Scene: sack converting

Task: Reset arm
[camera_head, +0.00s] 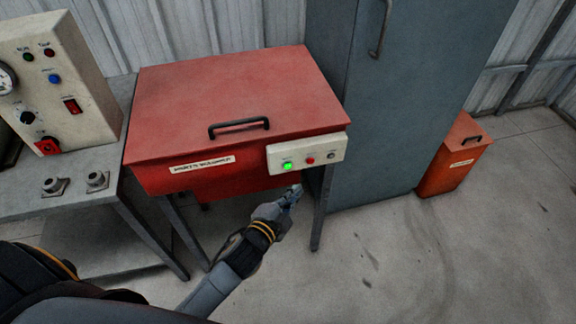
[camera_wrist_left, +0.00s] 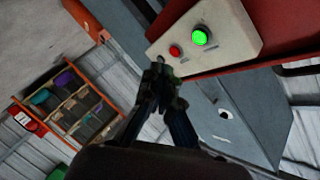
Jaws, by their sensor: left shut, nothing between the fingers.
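My left gripper (camera_head: 294,190) is shut and empty. In the head view it is just below the small control panel (camera_head: 306,153) on the front of the red lidded machine (camera_head: 235,95). The panel has a lit green button (camera_head: 287,165), a red button (camera_head: 310,161) and a grey knob. In the left wrist view the gripper (camera_wrist_left: 160,70) is close to the panel (camera_wrist_left: 245,40), with the lit green button (camera_wrist_left: 199,38) and red button (camera_wrist_left: 175,51) beyond its tips. I cannot tell whether it touches the panel. My right gripper is in neither view.
A tall grey cabinet (camera_head: 400,110) stands right of the red machine, with a small red bin (camera_head: 455,160) beyond it. A metal bench (camera_head: 75,170) with a beige control box (camera_head: 60,85) is at the left. A rack with coloured bins (camera_wrist_left: 70,105) shows in the wrist view. The front floor is clear.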

